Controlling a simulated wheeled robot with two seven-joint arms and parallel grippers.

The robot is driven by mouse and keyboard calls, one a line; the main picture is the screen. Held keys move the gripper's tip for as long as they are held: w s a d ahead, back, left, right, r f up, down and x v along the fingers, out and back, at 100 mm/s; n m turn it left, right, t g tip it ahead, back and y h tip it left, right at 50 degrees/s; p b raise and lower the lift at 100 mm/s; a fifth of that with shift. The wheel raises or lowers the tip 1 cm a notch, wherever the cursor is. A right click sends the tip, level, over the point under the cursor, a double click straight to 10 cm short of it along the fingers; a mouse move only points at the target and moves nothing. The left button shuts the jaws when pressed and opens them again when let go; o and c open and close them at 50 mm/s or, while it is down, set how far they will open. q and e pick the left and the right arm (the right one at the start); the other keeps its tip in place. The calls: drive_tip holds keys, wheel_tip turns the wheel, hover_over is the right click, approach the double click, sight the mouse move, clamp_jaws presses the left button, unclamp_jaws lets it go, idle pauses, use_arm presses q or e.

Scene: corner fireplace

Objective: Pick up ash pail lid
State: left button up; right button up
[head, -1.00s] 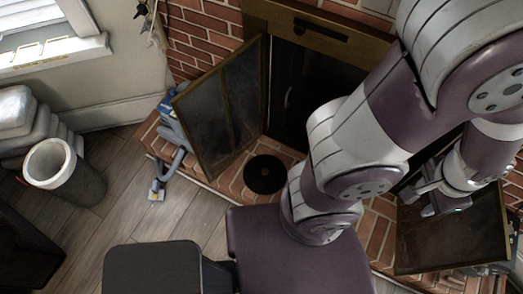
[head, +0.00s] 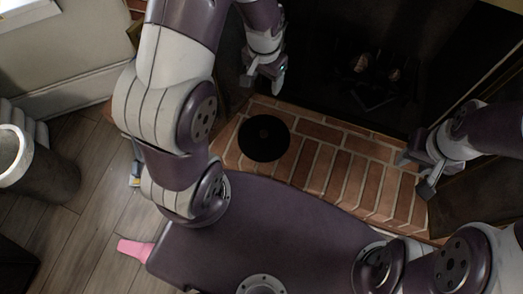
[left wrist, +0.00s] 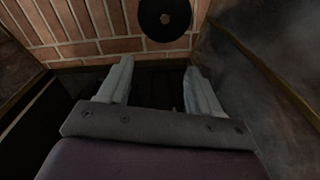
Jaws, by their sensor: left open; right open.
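The ash pail lid, a flat black disc (head: 264,138), lies on the brick hearth in front of the fireplace. It also shows at the top of the left wrist view (left wrist: 150,20), beyond the fingertips, with a small light spot at its middle. My left gripper (head: 263,80) is open and empty, behind the lid in the head view and apart from it. Its two fingers (left wrist: 158,68) frame a dark gap in the left wrist view. My right gripper (head: 413,173) is open and empty above the right part of the hearth. No pail is recognisable.
The dark firebox (head: 375,75) is behind the hearth (head: 345,165). A glass door (left wrist: 270,75) stands close on the right in the left wrist view. A grey cylindrical container (head: 45,175) and a pink object (head: 135,249) are at the left. The bricks right of the lid are clear.

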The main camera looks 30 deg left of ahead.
use_arm(q)
drive_tip(key=m+b, duration=0.2)
drive_tip(key=b, duration=1.3)
approach(264, 133)
drive_tip(key=shift+g, duration=0.3)
drive_tip(key=f+b, duration=0.2)
drive_tip(key=f, duration=0.1)
drive_tip(key=f+b, duration=0.3)
drive_tip(key=f, duration=0.1)
drive_tip(key=f+b, duration=0.3)
drive_tip(key=shift+w+a+f, duration=0.15)
drive_tip(key=shift+w+f, duration=0.1)
drive_tip(key=shift+f, duration=0.1)
drive_tip(key=shift+r, duration=0.2)
clamp_jaws()
use_arm(e)
wheel_tip(264, 133, down, 28)
drive_tip(key=shift+a, duration=0.4)
